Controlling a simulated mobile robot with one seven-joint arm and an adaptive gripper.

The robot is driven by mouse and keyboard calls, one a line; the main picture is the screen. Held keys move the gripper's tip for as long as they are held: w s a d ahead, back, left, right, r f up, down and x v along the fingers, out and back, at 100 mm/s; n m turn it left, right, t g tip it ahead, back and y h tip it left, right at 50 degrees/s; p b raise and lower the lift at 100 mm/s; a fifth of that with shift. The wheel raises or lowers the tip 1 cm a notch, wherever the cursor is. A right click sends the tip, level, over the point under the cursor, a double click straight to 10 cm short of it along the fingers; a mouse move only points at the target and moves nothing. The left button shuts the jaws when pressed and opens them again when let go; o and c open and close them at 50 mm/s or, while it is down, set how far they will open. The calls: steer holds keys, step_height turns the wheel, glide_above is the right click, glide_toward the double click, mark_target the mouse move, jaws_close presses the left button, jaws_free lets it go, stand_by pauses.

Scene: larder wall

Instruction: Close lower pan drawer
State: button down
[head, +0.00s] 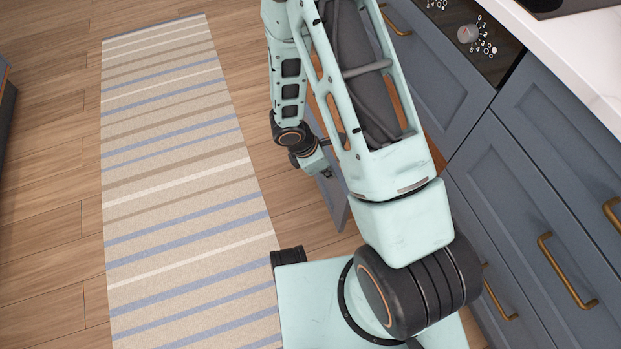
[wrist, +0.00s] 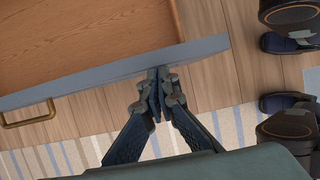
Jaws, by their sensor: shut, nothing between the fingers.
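The lower pan drawer stands pulled out, its blue-grey front (head: 335,205) partly behind my arm in the head view. In the wrist view the drawer front's top edge (wrist: 85,86) runs slantwise across the picture. Behind it is the bare wooden drawer floor (wrist: 85,35). A brass handle (wrist: 28,116) sits on the front's outer face at the left. My gripper (wrist: 158,88) is shut and empty, its tips at the front's outer side, right of the handle. I cannot tell whether they touch it. In the head view my gripper (head: 325,174) is small and partly hidden.
A striped rug (head: 180,180) lies on the wooden floor (head: 50,210) left of the drawer. Blue-grey cabinets with brass handles (head: 568,272) and an oven panel (head: 468,36) line the right. A pale worktop (head: 575,45) is above them.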

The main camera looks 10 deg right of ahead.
steer(key=w+d+p, duration=0.1)
steer(key=w+d, duration=0.1)
steer(key=d, duration=1.1)
steer(key=w+d+p, duration=0.1)
steer(key=w+d, duration=0.2)
steer(key=d, duration=1.1)
steer(key=shift+w+d, duration=0.3)
